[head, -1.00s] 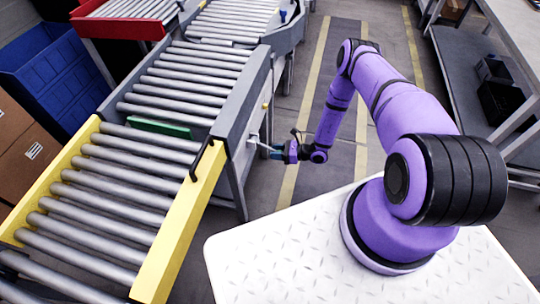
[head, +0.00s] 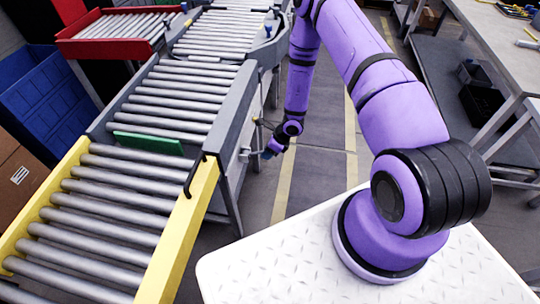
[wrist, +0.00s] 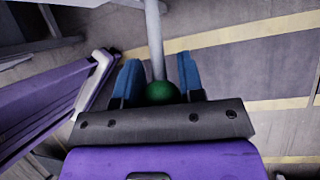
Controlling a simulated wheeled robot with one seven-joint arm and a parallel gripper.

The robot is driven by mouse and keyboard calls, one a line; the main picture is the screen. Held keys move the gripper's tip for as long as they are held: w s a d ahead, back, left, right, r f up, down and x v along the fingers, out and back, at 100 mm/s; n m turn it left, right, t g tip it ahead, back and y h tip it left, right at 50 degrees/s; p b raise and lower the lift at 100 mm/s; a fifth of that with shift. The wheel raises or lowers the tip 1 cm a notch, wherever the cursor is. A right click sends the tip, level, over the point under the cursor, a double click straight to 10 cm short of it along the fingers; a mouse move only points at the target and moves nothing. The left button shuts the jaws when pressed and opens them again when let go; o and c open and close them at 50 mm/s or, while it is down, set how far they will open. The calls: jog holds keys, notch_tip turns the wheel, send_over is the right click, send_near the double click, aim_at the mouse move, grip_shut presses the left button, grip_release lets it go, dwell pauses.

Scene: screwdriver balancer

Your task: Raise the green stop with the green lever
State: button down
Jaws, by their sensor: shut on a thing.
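The green stop (head: 147,143) is a flat green plate standing across the grey conveyor between rollers, at the junction with the yellow-framed section. My gripper (head: 269,152) is beside the conveyor's right side, low and outside the frame. In the wrist view my gripper (wrist: 160,88) has its two blue fingers on either side of the green lever's round green knob (wrist: 160,92), shut on it. The lever's grey rod (wrist: 154,40) runs up from the knob in that view. In the head view the knob is hidden by my gripper.
A yellow gate section (head: 185,235) with a black handle (head: 193,175) is at the front. A red-framed conveyor (head: 100,45) and blue bins (head: 45,95) are at the left. A workbench (head: 480,70) stands at the right. Floor between is clear.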

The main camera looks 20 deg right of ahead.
jog(key=shift+a+r+h, duration=0.1)
jog(key=shift+r+h, duration=0.2)
jog(key=shift+w+a+r, duration=0.25)
jog(key=shift+w+r, duration=0.05)
jog(key=shift+r, duration=0.15)
jog(key=shift+a, duration=0.1)
jog(key=c, duration=0.8)
grip_release()
jog(key=shift+c, duration=0.2)
jog(key=shift+r, duration=0.15)
jog(key=v, duration=1)
jog(key=shift+d+r, duration=0.2)
jog(key=shift+d, duration=0.05)
jog(key=shift+w, duration=0.1)
